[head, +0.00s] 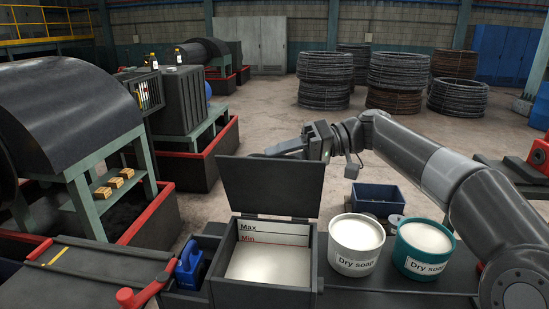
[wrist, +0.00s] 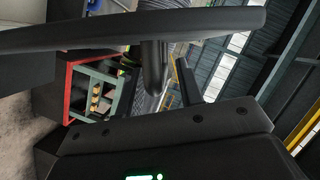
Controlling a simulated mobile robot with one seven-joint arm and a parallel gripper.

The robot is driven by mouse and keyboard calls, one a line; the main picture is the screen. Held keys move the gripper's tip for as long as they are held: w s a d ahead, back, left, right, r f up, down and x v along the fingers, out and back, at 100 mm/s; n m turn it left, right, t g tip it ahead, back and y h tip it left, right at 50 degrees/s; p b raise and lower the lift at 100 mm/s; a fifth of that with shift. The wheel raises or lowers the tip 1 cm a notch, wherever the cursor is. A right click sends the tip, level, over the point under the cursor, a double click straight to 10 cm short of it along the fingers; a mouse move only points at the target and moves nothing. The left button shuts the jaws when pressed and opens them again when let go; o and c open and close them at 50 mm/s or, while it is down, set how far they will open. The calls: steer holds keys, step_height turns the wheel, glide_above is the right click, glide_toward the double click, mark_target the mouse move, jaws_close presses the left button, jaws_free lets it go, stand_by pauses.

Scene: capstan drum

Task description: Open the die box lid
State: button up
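The die box (head: 268,262) stands at the front middle in the head view, holding pale powder below "Max" and "Min" marks. Its dark lid (head: 272,187) is raised and stands roughly upright at the back edge, so the box is open. My gripper (head: 285,149) is at the lid's top edge, apparently just behind it, pointing left. Whether it touches the lid is unclear. In the wrist view a long dark bar crosses the top, and dark finger-like parts (wrist: 172,75) show below it.
A white tub (head: 355,246) and a teal tub (head: 422,250), both marked "Dry soap", stand right of the box. A blue bin (head: 377,198) is behind them. A blue tool (head: 190,265) is on the left. Wire coils (head: 325,78) stand on the far floor.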

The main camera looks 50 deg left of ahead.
steer(key=shift+s+a+f, duration=0.15)
steer(key=shift+s+a, duration=0.1)
steer(key=shift+s, duration=0.35)
jaws_close()
